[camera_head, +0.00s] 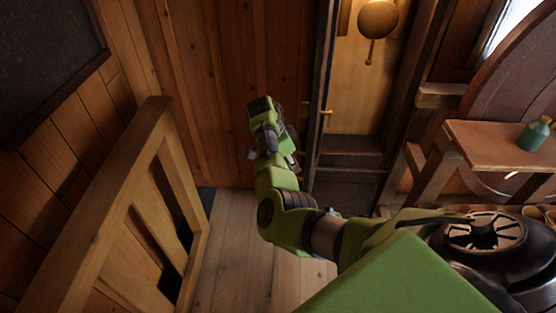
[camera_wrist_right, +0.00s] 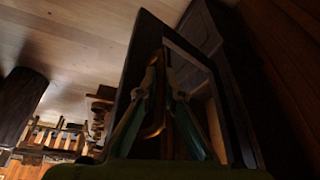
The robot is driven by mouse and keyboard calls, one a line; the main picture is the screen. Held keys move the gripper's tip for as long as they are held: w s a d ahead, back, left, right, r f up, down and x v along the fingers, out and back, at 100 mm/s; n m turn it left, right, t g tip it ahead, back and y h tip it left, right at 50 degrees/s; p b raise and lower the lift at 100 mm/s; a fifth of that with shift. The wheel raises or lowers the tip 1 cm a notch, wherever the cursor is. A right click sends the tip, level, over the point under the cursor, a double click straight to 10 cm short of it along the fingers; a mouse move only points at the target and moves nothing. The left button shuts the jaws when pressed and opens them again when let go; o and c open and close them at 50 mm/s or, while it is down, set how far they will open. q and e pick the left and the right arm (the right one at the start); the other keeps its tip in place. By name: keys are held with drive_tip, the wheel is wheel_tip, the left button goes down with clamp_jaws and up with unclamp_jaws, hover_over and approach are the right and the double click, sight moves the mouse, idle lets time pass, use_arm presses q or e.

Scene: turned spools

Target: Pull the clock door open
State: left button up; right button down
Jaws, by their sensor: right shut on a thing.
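The clock door (camera_head: 322,65) is a dark narrow frame, seen nearly edge-on and standing open beside the lit clock case in the head view. In the right wrist view its dark frame (camera_wrist_right: 130,65) surrounds a pane or opening. My right gripper (camera_wrist_right: 164,90) is shut on the brass door handle (camera_wrist_right: 155,122), with its fingers on either side of it. In the head view my right arm reaches up to the left side of the door, and the fingertips are hard to make out. The clock's brass pendulum (camera_head: 378,18) hangs inside the case. My left gripper is not in view.
A wooden railing (camera_head: 150,125) stands at the left. A wooden table (camera_head: 500,140) with a teal bottle (camera_head: 533,134) stands at the right. Bare plank floor (camera_head: 228,240) lies between the railing and my arm.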

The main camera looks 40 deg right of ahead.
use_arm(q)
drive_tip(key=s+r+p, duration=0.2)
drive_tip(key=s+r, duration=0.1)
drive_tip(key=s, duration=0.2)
use_arm(e)
drive_tip(key=shift+s+d+r+n, duration=0.2)
drive_tip(key=shift+s+d, duration=0.2)
drive_tip(key=shift+s, duration=0.25)
drive_tip(key=shift+s+d+r+n, duration=0.2)
drive_tip(key=shift+s+d, duration=0.2)
drive_tip(key=shift+s, duration=0.2)
drive_tip(key=s+d+p, duration=0.2)
drive_tip(key=shift+s+d+f+p, duration=0.1)
drive_tip(key=shift+s+f+p, duration=0.2)
drive_tip(key=shift+f, duration=0.1)
drive_tip(key=c, duration=2.2)
unclamp_jaws()
drive_tip(key=shift+w, duration=0.15)
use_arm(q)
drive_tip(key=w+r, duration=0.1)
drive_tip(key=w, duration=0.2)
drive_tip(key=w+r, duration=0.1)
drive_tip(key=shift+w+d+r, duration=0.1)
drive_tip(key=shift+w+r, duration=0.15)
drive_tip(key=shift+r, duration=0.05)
use_arm(e)
drive_tip(key=shift+o, duration=0.2)
drive_tip(key=s+v, duration=0.1)
drive_tip(key=v, duration=1.1)
drive_tip(key=shift+w, duration=0.3)
